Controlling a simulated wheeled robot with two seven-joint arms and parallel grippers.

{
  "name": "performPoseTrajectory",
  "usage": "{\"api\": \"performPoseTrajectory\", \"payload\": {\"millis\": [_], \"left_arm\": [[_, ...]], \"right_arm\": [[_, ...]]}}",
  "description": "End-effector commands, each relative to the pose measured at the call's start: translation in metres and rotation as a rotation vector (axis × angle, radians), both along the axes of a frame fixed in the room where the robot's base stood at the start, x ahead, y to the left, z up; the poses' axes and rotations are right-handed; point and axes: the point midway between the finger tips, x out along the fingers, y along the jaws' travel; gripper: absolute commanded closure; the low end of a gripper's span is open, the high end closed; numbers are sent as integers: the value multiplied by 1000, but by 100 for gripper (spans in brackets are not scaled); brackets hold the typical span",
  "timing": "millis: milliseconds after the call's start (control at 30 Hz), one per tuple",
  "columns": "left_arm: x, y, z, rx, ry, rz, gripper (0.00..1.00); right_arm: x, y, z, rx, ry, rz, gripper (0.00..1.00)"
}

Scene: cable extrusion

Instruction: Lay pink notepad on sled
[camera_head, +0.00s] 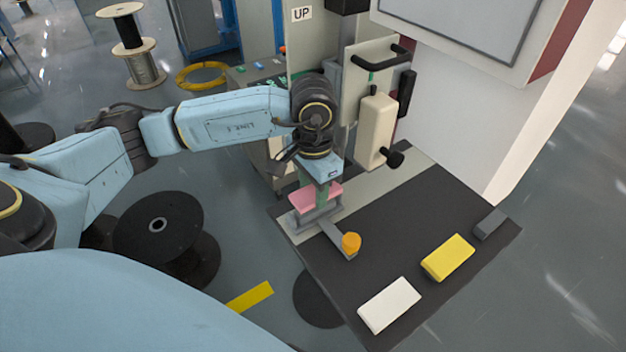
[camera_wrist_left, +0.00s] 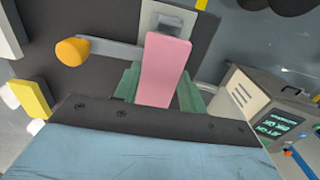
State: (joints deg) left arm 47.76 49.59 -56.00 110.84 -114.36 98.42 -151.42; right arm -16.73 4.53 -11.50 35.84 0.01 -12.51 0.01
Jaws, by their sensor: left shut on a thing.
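The pink notepad (camera_head: 308,202) is held between the green fingers of my left gripper (camera_head: 322,194), at the table's far left corner. In the left wrist view the notepad (camera_wrist_left: 165,62) extends out from between the two green fingers, which are shut on it. A grey sled-like block (camera_head: 308,220) lies directly under the notepad; its far part shows beyond the notepad in the wrist view (camera_wrist_left: 168,20). I cannot tell whether the notepad touches it. My right gripper is not in view.
A grey bar with an orange knob (camera_head: 351,242) runs beside the block. White (camera_head: 389,305), yellow (camera_head: 447,257) and grey (camera_head: 490,223) blocks lie along the dark table's (camera_head: 375,240) near right side. A machine panel with a cream handle part (camera_head: 376,130) stands close behind my gripper.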

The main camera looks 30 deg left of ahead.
Motion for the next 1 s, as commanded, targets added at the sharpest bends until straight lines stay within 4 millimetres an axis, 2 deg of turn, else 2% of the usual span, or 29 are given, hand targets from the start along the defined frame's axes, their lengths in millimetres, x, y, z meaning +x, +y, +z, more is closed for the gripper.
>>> {"api": "performPoseTrajectory", "payload": {"millis": [33, 200, 1000], "left_arm": [[0, 0, -7, 0, 0, 1, 81], [0, 0, -17, 0, 0, 2, 81], [0, 0, -24, 1, -1, 1, 81]], "right_arm": [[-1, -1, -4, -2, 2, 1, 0], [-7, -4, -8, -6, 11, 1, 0], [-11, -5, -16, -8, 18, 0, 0]]}}
